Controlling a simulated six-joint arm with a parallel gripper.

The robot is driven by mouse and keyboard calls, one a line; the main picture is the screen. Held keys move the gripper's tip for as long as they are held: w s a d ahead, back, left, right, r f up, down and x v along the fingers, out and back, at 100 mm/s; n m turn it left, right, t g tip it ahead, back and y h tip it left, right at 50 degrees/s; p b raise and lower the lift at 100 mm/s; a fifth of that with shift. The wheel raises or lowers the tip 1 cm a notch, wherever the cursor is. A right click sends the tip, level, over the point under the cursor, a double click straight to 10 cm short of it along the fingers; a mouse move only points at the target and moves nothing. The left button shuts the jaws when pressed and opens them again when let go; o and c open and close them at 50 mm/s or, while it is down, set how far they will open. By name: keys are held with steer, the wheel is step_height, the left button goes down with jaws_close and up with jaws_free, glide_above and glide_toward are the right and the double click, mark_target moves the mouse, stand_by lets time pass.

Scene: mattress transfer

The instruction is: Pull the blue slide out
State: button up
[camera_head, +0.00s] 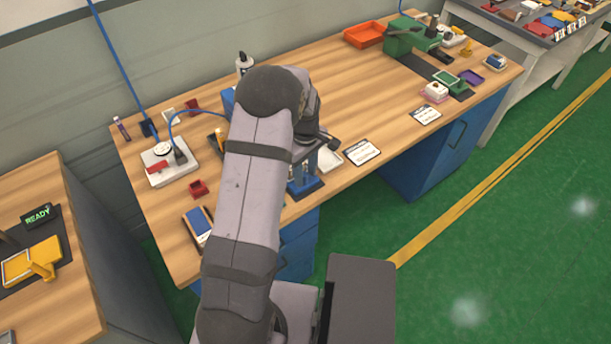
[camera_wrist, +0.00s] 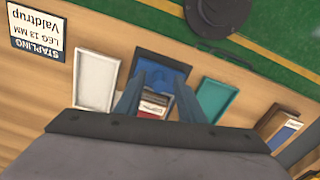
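A dark blue, tray-like piece (camera_wrist: 166,68), which may be the blue slide, lies at the middle of the wrist view. Small white, red and brown layered items (camera_wrist: 154,105) show at its near side. In the head view a blue base (camera_head: 303,189) shows beside my arm, partly hidden by it. My gripper (camera_wrist: 160,92) is above this spot with its two grey-blue fingers apart and pointing down toward the blue piece. The fingers appear to be on either side of the layered items. I cannot tell whether they touch anything.
A white tray (camera_wrist: 97,80) and a teal tray (camera_wrist: 215,99) flank the blue piece. A green machine (camera_head: 405,38) and an orange tray (camera_head: 364,34) stand at the back right. A blue-topped box (camera_head: 198,224) lies near the front edge.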

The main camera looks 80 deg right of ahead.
steer(key=shift+r+b, duration=0.75)
steer(key=shift+r, duration=2.25)
steer(key=m, duration=0.3)
steer(key=shift+d, duration=0.35)
steer(key=a+f+m, duration=0.1)
steer(key=a, duration=0.1)
steer(key=a+f+m, duration=0.1)
steer(key=m, duration=0.1)
steer(key=a+f+m, duration=0.1)
steer(key=a+f, duration=0.1)
steer(key=shift+w+a+f+m+y, duration=0.1)
steer(key=shift+a+m+y, duration=0.25)
steer(key=shift+m+y, duration=0.05)
steer(key=w+a+r+n, duration=0.2)
steer(key=w+a+n, duration=0.3)
steer(key=a, duration=0.9)
steer(key=w+a+r+n, duration=0.3)
steer(key=w+a+n, duration=0.1)
steer(key=w+a, duration=0.6)
steer(key=w+a+r+n, duration=0.2)
steer(key=w+a+n, duration=0.3)
steer(key=a, duration=1.2)
steer(key=shift+w+a+r+n+h, duration=0.3)
steer(key=shift+w+a+h, duration=0.1)
steer(key=shift+w, duration=1.4)
